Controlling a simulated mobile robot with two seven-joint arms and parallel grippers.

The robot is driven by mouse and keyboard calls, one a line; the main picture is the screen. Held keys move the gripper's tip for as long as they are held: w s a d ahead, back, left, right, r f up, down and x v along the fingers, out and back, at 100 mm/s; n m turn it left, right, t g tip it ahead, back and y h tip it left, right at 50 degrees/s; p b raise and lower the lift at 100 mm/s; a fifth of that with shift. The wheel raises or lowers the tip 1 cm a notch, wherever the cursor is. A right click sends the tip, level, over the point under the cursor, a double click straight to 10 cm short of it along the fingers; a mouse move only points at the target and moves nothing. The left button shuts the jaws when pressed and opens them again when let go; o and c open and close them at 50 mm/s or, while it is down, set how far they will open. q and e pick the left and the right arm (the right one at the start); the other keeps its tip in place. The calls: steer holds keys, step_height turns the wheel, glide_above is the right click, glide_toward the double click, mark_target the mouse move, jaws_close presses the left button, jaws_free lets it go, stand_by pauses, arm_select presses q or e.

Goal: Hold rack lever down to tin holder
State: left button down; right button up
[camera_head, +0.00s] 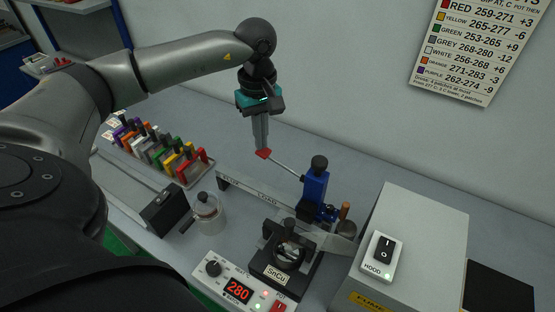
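My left gripper (263,146) points down at the red end (264,154) of a thin metal lever (287,167). Its fingers are close together, with no gap visible between them; the tips look to be at or just above the red end, and I cannot tell if they touch. The lever slopes down right to a blue rack block (315,187) topped by a black knob (319,162). Below the block, a black pot marked SnCu (285,256) holds a round, shiny cup with dark parts over it. My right gripper is not in view.
A control box (238,289) reading 280 stands in front of the pot. A lidded glass jar (207,212) and a tray of coloured holders (170,150) stand left. The bench behind the lever is clear.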

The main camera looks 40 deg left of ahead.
mark_target(262, 154)
arm_select(q)
steer(key=shift+f+b, duration=2.35)
steer(key=shift+f, duration=0.75)
steer(key=shift+s, duration=0.1)
steer(key=shift+s+d+f, duration=0.1)
stand_by(1.0)
steer(key=shift+r+p, duration=0.55)
steer(key=shift+r, duration=0.2)
steer(key=shift+w+r+p, duration=0.2)
steer(key=shift+r+p, duration=2.4)
steer(key=shift+r, duration=1.15)
